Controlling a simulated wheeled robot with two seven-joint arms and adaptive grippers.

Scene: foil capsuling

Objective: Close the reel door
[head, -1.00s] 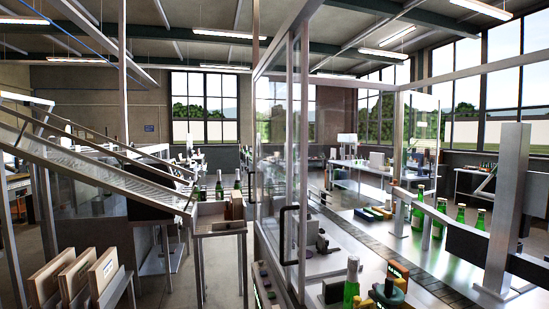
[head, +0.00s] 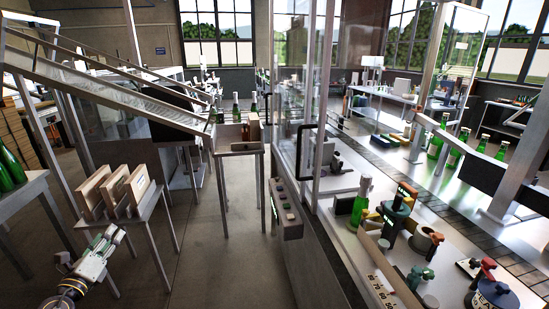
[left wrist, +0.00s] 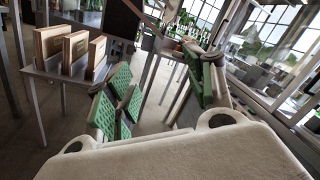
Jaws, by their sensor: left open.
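A tall clear panel in a metal frame (head: 323,85), which looks like the reel door, stands near the middle of the head view. A black upright pull handle (head: 299,150) is on it. I cannot tell how far the door stands open. My left gripper (head: 108,240) is low at the left of the head view, far from the handle, in front of a small table. In the left wrist view its two green-padded fingers (left wrist: 162,92) are spread with nothing between them. My right gripper is not in view.
A small table with several upright wooden boards (head: 113,193) stands beside my left gripper. A control box with buttons (head: 287,212) is below the door handle. A conveyor bench (head: 455,212) with green bottles and fixtures lies at the right. Open floor (head: 210,270) lies between table and bench.

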